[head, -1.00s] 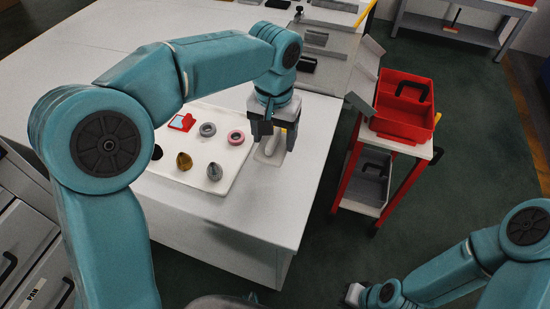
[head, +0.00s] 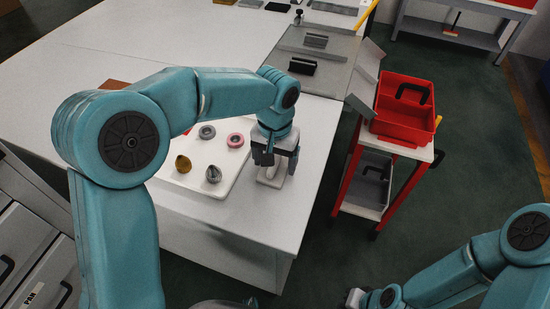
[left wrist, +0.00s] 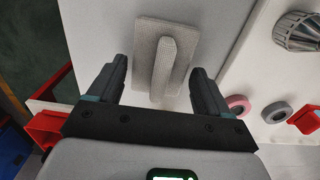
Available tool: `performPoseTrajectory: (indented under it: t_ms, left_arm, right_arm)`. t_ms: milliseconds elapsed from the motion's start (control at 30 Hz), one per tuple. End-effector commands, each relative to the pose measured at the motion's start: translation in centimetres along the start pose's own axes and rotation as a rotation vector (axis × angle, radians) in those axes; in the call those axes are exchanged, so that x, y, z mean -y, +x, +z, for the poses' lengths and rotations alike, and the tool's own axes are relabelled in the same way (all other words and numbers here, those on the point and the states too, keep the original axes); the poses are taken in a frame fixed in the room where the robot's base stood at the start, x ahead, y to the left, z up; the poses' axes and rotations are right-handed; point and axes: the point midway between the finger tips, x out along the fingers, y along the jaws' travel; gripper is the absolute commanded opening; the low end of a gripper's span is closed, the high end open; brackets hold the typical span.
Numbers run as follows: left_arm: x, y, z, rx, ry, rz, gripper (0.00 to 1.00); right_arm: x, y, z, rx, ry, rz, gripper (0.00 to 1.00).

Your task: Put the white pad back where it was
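The white pad (head: 269,179), a flat plate with a raised bar handle, lies on the white table just right of the tray with small parts. In the left wrist view the pad (left wrist: 145,60) lies beyond my fingertips, its handle running lengthwise between them. My left gripper (head: 275,159) is directly above the pad and partly covers it. Its fingers (left wrist: 160,72) are spread wide, with clear gaps on both sides of the handle. My right gripper (head: 354,297) is at the bottom of the head view, far from the table; its fingers cannot be made out.
The tray (head: 205,190) holds a grey ring (head: 207,131), a pink ring (head: 235,140), a golden piece (head: 183,164) and a metal cone (head: 213,174). A red bin (head: 404,105) sits on a cart right of the table. Bare table lies in front of the pad.

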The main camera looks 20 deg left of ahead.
Motion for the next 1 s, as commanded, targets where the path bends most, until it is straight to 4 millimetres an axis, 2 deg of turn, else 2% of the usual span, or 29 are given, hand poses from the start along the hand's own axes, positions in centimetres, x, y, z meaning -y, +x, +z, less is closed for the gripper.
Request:
performPoseTrajectory:
  t_ms: [300,433,800,1000]
  left_arm:
    - [0.0,-0.1,0.0,0.000,0.000,0.000,0.94]
    - [0.0,-1.2,-0.1,-0.004,-0.001,0.001,0.94]
    - [0.0,-9.4,-0.1,-0.005,-0.001,0.001,0.94]
    - [0.0,-11.9,0.0,-0.001,0.000,0.000,0.94]
  right_arm:
    - [0.0,-0.1,0.0,0.000,0.000,0.000,0.00]
    - [0.1,-0.3,0.0,0.000,0.000,0.000,0.00]
    - [0.3,-0.9,0.0,0.000,0.000,0.000,0.00]
    - [0.4,-1.2,0.0,0.000,0.000,0.000,0.00]
